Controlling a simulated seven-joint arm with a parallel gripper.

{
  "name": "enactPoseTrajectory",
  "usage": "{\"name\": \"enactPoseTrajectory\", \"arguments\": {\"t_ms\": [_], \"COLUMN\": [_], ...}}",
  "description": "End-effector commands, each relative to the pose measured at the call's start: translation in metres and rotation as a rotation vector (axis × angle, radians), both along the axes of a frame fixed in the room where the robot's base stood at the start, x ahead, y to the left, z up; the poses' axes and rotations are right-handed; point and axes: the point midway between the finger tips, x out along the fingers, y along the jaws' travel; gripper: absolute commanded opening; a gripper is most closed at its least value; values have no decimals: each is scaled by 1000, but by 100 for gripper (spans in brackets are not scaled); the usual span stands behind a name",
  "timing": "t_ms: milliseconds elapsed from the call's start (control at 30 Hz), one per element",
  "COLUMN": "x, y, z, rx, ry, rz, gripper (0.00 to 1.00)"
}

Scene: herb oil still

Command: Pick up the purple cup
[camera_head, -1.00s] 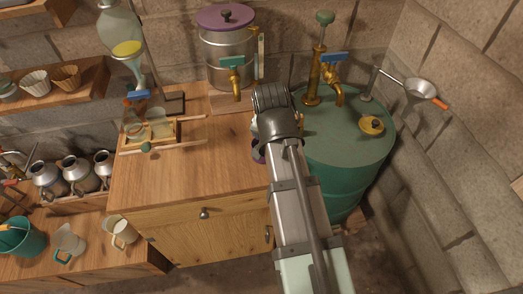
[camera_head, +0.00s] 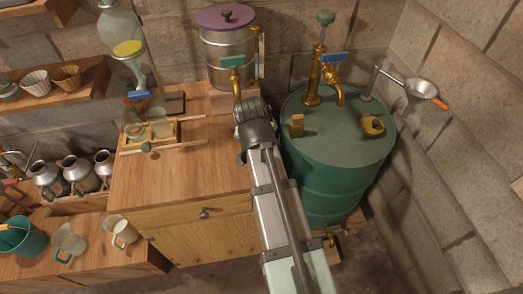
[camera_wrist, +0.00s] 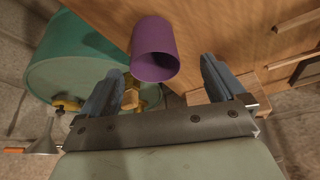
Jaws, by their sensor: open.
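The purple cup (camera_wrist: 154,50) shows in the wrist view with its round opening turned towards the camera, against the wooden counter. My gripper (camera_wrist: 160,66) is open, with one blue-grey finger to each side of the cup's near end in the picture. The cup looks to be beyond the fingertips, and no contact shows. In the head view my arm and hand (camera_head: 254,130) reach over the right end of the counter (camera_head: 190,178) and hide the cup.
A purple-lidded metal pot (camera_head: 228,50) stands behind. A glassware stand (camera_head: 150,132) is at left. The counter's middle is clear.

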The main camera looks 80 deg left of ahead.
Motion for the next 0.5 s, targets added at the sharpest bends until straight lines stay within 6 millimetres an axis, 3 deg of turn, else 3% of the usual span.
{"name": "enactPoseTrajectory", "arguments": {"t_ms": [333,500], "x": [4,10], "y": [4,9], "z": [-13,-31], "rx": [-2,-3], "ry": [0,0], "rz": [0,-2], "gripper": [97,97]}}
